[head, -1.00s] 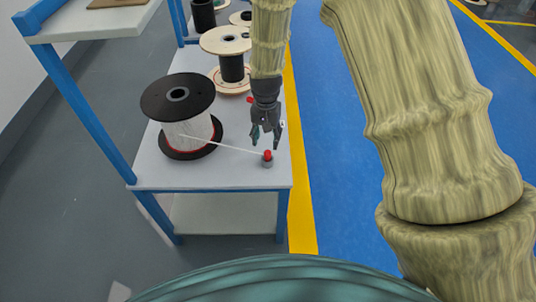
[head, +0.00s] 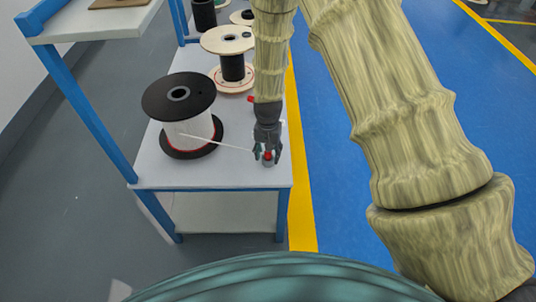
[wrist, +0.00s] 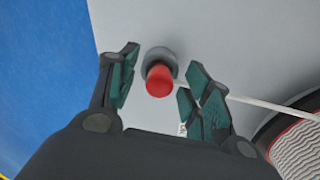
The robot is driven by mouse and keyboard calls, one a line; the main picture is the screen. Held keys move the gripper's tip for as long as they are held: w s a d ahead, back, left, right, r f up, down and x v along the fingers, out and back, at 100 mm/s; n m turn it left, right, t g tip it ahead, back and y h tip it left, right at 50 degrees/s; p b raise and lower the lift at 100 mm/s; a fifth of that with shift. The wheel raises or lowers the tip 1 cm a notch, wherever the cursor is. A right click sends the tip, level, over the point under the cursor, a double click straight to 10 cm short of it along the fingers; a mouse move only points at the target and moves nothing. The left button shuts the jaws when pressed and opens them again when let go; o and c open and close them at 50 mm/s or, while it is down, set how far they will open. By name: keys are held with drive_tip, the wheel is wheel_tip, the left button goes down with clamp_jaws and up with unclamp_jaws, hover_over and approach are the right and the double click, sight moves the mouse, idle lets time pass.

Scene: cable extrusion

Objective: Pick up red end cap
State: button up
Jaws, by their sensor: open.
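The red end cap (wrist: 159,81) sits on top of a small grey holder (wrist: 160,57) near the front right corner of the table. In the head view the cap (head: 268,155) shows between my fingers. My gripper (head: 267,154) is open and has come down over the cap. In the wrist view my gripper (wrist: 157,88) has one finger on each side of the cap, with a gap on both sides. A thin white cable (head: 215,142) runs from the spool to the cap area; its end is hidden by my gripper.
A black-flanged spool (head: 178,98) with white cable stands left on the table (head: 225,181). Wooden spools (head: 226,40) stand behind. A small red item (head: 250,99) lies beside my wrist. The table's right edge is close to my gripper.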

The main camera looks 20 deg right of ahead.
drive_tip(key=shift+c, duration=0.2)
drive_tip(key=c, duration=0.9)
